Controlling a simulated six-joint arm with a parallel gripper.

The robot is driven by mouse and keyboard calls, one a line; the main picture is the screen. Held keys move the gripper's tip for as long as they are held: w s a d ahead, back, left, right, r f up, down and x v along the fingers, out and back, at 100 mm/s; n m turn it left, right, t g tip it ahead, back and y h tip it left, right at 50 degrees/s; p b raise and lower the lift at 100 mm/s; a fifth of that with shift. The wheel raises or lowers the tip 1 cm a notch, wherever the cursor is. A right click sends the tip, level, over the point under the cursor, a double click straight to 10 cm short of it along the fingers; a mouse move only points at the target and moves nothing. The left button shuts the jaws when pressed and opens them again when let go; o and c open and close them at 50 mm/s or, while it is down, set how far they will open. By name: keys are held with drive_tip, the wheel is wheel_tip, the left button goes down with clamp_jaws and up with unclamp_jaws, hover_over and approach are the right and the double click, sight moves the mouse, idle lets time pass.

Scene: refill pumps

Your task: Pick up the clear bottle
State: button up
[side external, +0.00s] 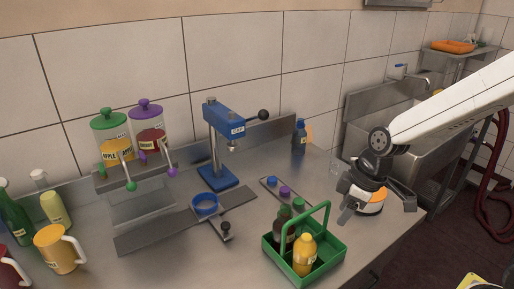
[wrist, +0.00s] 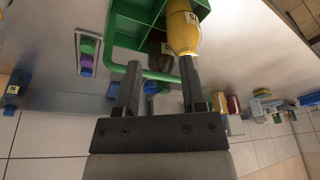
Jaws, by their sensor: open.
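A faint see-through shape that may be the clear bottle (side external: 337,168) stands on the counter, just left of my gripper in the side view. Its outline is hard to make out, and I cannot pick it out in the wrist view. My gripper (side external: 378,211) is above the right part of the counter, tilted, with its fingers spread apart. In the wrist view my gripper (wrist: 160,82) is open, and I see nothing held between the fingers. An orange and white patch shows at the gripper in the side view; I cannot tell what it is.
A green crate (side external: 323,248) holds a yellow-orange bottle (side external: 305,257) and dark bottles, left of my gripper. A narrow tray (side external: 267,184) carries caps. A blue cap press (side external: 218,178), juice dispensers (side external: 112,150) and a blue bottle (side external: 300,133) stand further back. A sink (side external: 390,118) lies behind.

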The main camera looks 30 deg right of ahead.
sight(302, 236)
drive_tip(key=a+r+n, duration=0.1)
drive_tip(key=w+a+r+n+y, duration=0.1)
drive_tip(key=n, duration=0.1)
drive_tip(key=a+r+n+y, duration=0.1)
drive_tip(key=a+n, duration=0.1)
drive_tip(key=shift+w+r, duration=0.4)
drive_tip(key=shift+f, duration=0.1)
drive_tip(key=shift+x, duration=1.25)
drive_tip(key=shift+x, duration=2.6)
drive_tip(key=shift+c, duration=0.2)
clamp_jaws()
drive_tip(key=shift+w, duration=0.1)
